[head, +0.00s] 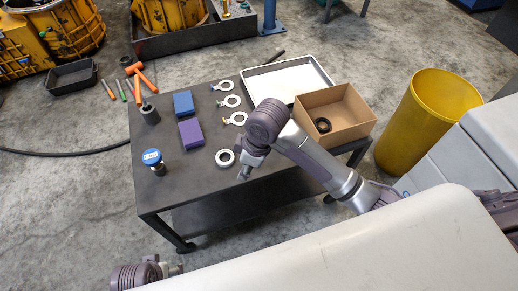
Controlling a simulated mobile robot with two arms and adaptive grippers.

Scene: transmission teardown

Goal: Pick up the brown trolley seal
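A black trolley (172,196) stands in front of me. No seal on the trolley reads clearly as brown; my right arm covers part of the top. A black ring (322,125) lies in an open cardboard box (352,113). My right gripper (243,176) points down over the trolley's front part, just right of the pale ring and apart from it in the picture; its finger opening is too small to tell. My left gripper (176,269) shows at the bottom left, away from the trolley, fingers unclear.
Blue (183,103) and purple (191,132) blocks, several ring-ended parts (230,101), a blue-capped item (152,157) and a grey tray (290,79) are on the trolley. A yellow bin (423,115) stands right. An orange hammer (141,75) lies at the left.

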